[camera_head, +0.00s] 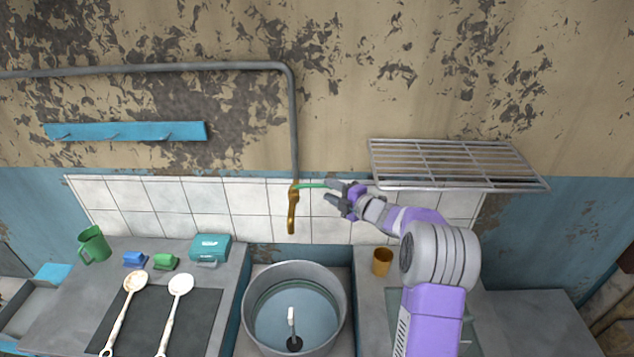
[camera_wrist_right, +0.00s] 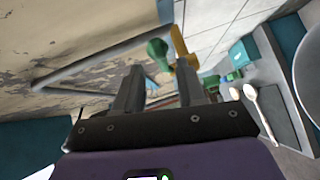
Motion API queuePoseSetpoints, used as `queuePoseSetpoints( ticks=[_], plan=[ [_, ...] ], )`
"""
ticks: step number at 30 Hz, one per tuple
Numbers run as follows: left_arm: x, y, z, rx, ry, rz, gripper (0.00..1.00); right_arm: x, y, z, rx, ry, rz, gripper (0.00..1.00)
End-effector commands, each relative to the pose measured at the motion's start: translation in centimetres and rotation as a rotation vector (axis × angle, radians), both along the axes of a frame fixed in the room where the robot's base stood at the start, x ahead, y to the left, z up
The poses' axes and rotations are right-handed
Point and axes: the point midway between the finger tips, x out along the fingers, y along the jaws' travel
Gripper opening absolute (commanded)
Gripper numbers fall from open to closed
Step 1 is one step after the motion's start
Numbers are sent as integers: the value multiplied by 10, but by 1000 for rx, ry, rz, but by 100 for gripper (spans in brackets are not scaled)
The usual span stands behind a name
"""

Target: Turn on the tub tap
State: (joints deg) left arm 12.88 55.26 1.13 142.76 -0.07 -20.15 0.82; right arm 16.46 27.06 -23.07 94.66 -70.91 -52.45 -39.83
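The brass tap (camera_head: 292,212) hangs on the wall at the end of a grey pipe, above the metal tub (camera_head: 336,291). Its thin green handle (camera_head: 312,185) points right, towards my right gripper. My right gripper (camera_head: 330,191) is open, with its fingertips close to the handle's free end. In the right wrist view, the rounded green handle end (camera_wrist_right: 157,50) shows between and just beyond the two fingers (camera_wrist_right: 160,70), with the brass tap body (camera_wrist_right: 183,50) behind it. I cannot tell whether a finger touches the handle. My left gripper is not in view.
A wire rack (camera_head: 455,164) juts from the wall above my right arm. A brass cup (camera_head: 382,262) stands on the counter right of the tub. Two white ladles (camera_head: 172,310), a green mug (camera_head: 94,244) and a teal box (camera_head: 210,248) are on the left counter.

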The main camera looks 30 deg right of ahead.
Motion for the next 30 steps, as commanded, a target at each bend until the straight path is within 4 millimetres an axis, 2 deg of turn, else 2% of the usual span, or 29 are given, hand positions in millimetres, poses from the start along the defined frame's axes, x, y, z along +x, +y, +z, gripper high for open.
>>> queuePoseSetpoints(
  ticks=[3, 9, 20, 27, 30],
  plan=[
    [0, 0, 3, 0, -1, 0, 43, 21, 7, -3, 0, 2, 3, 40],
    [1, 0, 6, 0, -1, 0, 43, 43, 12, -6, 1, 2, 1, 40],
    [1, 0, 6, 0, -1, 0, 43, 48, 13, -7, 3, 2, 1, 40],
    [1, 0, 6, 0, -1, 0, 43, 48, 13, -7, 3, 2, 1, 3],
    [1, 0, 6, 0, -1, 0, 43, 48, 13, -7, 3, 2, 1, 0]
  ],
)
